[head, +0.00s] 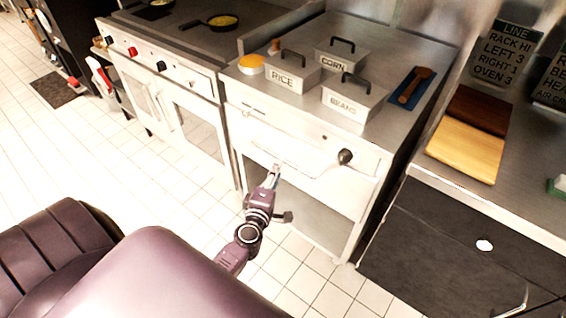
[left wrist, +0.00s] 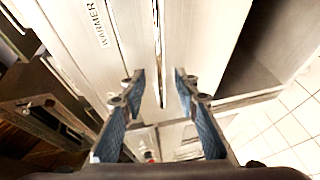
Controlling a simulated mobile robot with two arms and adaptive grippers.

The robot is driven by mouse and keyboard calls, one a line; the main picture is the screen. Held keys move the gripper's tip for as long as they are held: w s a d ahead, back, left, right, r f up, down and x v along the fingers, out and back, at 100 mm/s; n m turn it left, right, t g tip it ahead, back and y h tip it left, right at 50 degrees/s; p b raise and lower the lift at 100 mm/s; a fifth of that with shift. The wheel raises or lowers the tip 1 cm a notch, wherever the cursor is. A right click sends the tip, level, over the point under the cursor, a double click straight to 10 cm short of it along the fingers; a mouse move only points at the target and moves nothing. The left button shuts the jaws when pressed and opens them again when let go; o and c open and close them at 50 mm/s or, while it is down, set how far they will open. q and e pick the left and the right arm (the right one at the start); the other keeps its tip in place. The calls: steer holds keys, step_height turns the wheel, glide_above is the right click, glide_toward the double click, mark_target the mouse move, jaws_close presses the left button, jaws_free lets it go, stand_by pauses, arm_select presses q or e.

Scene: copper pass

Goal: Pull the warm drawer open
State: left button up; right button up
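The warm drawer (head: 312,158) is the pale front of the metal cabinet under the counter with the lidded tins. It looks shut, with a long bar handle across it and a dark knob (head: 345,156) at its right. In the left wrist view a "WARMER" label (left wrist: 97,24) shows on the cabinet, and the thin bar handle (left wrist: 158,60) runs between the fingers. My left gripper (head: 275,170) is at the drawer front. In the left wrist view its blue-padded fingers (left wrist: 158,86) are apart, one on each side of the handle; contact cannot be told. My right gripper is out of view.
Tins marked rice (head: 292,75), corn (head: 342,56) and beans (head: 352,100) stand on top. A stove with a pan (head: 215,22) is to the left. A counter with a cutting board (head: 465,150) is to the right. An open shelf lies below the drawer; the tiled floor in front is clear.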

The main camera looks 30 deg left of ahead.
mark_target(282, 158)
arm_select(q)
steer(key=b+x, duration=0.1)
steer(key=x, duration=0.6)
steer(key=shift+w+f, duration=0.15)
steer(key=shift+w, duration=0.05)
jaws_close()
